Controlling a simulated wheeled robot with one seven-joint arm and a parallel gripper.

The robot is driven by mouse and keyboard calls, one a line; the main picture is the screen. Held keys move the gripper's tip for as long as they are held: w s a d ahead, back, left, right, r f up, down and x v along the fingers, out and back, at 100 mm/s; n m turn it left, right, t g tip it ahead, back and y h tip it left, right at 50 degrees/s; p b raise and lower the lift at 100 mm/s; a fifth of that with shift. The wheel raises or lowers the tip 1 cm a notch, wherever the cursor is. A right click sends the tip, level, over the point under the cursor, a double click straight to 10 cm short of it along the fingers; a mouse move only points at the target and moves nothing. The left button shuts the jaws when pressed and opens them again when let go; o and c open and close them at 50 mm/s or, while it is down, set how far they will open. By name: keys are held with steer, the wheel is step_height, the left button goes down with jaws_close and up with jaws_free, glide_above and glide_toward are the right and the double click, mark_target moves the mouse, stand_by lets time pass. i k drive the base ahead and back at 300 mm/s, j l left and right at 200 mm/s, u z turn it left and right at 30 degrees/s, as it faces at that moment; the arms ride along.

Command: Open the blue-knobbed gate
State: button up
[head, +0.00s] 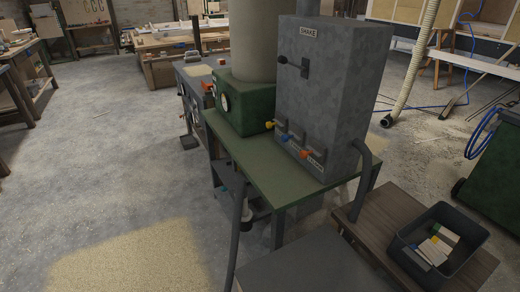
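A tall grey cabinet (335,85) labelled SHAKE stands on a green-topped bench (265,175). Low on its front is a row of small grey gates or spouts with coloured knobs. The blue knob (285,137) is in the middle, between a yellow knob (270,124) and an orange knob (304,154). The blue-knobbed gate looks closed, but it is too small to be sure. My gripper is not in view.
A black lever (292,66) sticks out of the cabinet's upper front. A green box (240,103) with a gauge stands behind left. A dark bin (440,245) with several small blocks sits on a brown table (375,213) at right. The floor at left is open.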

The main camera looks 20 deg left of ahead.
mark_target(284, 138)
steer(key=k+j, duration=0.1)
steer(key=j, duration=0.8)
steer(key=k+j, duration=0.15)
steer(key=j, duration=0.25)
steer(key=i+j, duration=0.2)
steer(key=j, duration=0.2)
steer(key=i+j, duration=0.2)
steer(key=j, duration=0.25)
steer(key=i+j+u, duration=0.1)
steer(key=j, duration=0.3)
steer(key=i+j, duration=0.25)
steer(key=j, duration=0.15)
steer(key=i+j, duration=0.25)
steer(key=i, duration=0.2)
steer(key=i+j, duration=0.25)
steer(key=i, duration=0.15)
steer(key=i+j, duration=0.25)
steer(key=i, duration=0.2)
